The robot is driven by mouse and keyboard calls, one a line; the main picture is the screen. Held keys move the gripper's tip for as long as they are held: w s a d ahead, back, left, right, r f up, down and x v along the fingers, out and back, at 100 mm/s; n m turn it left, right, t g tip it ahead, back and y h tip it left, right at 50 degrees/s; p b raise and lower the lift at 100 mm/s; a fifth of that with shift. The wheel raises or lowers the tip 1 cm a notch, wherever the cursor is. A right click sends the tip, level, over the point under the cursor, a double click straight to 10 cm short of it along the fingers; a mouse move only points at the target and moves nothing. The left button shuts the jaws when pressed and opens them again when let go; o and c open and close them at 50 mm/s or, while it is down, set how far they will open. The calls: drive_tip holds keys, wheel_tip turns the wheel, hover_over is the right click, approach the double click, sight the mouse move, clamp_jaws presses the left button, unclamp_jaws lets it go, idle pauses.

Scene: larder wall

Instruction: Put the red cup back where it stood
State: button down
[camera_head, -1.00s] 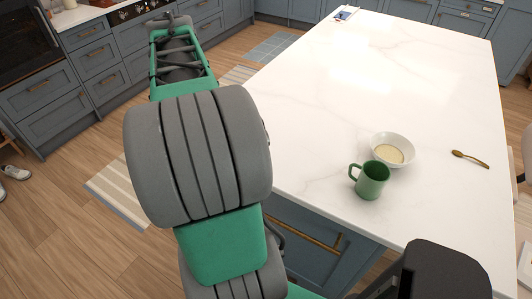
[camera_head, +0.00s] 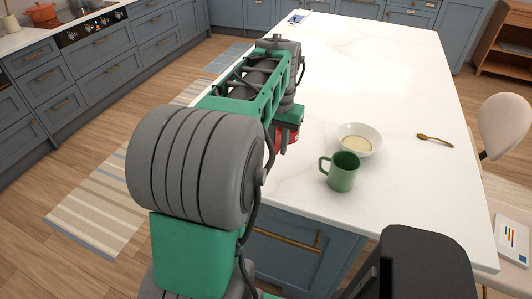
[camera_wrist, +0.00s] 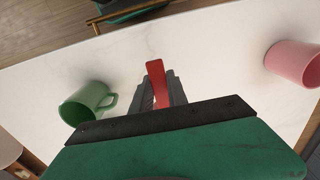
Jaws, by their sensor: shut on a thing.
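The red cup (camera_head: 290,138) shows as a small red patch below the end of my arm in the head view, over the left side of the white island. My arm hides most of it. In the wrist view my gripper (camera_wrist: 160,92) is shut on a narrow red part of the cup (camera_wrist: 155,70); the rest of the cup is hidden. I cannot tell whether the cup touches the worktop.
A green cup (camera_head: 343,172) stands on the island (camera_head: 400,80) by a white bowl (camera_head: 372,134); a gold spoon (camera_head: 434,140) lies to the right. The wrist view shows the green cup (camera_wrist: 84,103) left and a pink cup (camera_wrist: 294,63) right.

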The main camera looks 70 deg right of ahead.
drive_tip(key=w+d+f, duration=0.1)
drive_tip(key=f, duration=0.1)
drive_tip(key=w+d+f, duration=0.1)
drive_tip(key=w+f, duration=0.1)
drive_tip(key=w+d+f+p, duration=0.1)
drive_tip(key=f, duration=0.1)
drive_tip(key=shift+w+d+f, duration=0.2)
drive_tip(key=shift+w+d, duration=0.1)
drive_tip(key=shift+w, duration=0.05)
wheel_tip(320, 180, down, 3)
drive_tip(key=shift+d+r, duration=0.1)
drive_tip(key=shift+f, duration=0.35)
drive_tip(key=c, duration=1.3)
unclamp_jaws()
